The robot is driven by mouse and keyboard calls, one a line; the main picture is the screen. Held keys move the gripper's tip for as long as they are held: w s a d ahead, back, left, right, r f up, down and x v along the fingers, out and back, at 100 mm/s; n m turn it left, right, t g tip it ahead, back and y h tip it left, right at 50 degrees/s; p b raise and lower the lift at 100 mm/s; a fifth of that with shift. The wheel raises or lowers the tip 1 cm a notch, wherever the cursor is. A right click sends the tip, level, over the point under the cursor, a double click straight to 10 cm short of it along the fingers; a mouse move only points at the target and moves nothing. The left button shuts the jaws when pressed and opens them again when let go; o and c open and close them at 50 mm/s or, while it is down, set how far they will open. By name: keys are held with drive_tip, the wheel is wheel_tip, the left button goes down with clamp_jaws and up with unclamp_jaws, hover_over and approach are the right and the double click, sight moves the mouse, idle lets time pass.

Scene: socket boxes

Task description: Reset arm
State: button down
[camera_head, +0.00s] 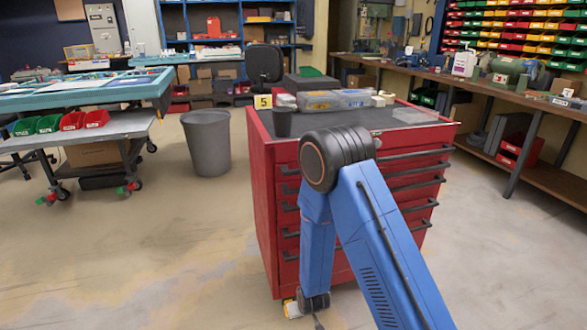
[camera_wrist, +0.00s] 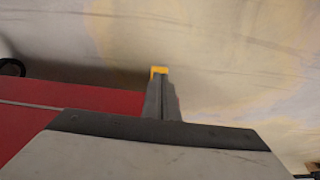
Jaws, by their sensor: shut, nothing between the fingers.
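In the wrist view my gripper (camera_wrist: 160,73) shows as two dark grey fingers pressed together, with yellow at the tip. It is shut and holds nothing. Bare floor lies beyond the fingertips. In the head view my blue arm rises from the bottom right, bends at a dark elbow in front of the red tool cabinet (camera_head: 264,210), and hangs down to a dark wrist joint near the cabinet's lower front. The cabinet's red side (camera_wrist: 50,100) also shows at the left of the wrist view, close to the fingers.
A grey bin (camera_head: 207,143) stands left. A workbench (camera_head: 520,95) lines the right.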

drive_tip(key=s+d+r, duration=0.1)
drive_tip(key=d+r, duration=0.3)
drive_tip(key=r, duration=0.7)
drive_tip(key=s+d+r+m, duration=0.1)
drive_tip(key=d+r, duration=0.3)
drive_tip(key=r, duration=0.6)
drive_tip(key=s+d+r, duration=0.1)
drive_tip(key=d+r, duration=0.3)
drive_tip(key=r, duration=0.7)
drive_tip(key=s+d+r, duration=0.4)
drive_tip(key=s+r, duration=0.1)
drive_tip(key=s, duration=0.3)
drive_tip(key=s+d+r+m+h, duration=0.1)
drive_tip(key=s+d+r, duration=0.4)
drive_tip(key=s, duration=0.4)
drive_tip(key=s+d+r+m, duration=0.1)
drive_tip(key=s+d+r, duration=0.3)
drive_tip(key=s+r, duration=0.3)
drive_tip(key=shift+s+d+r, duration=0.25)
drive_tip(key=shift+s+d, duration=0.1)
drive_tip(key=shift+s, duration=0.8)
drive_tip(key=shift+d, duration=0.4)
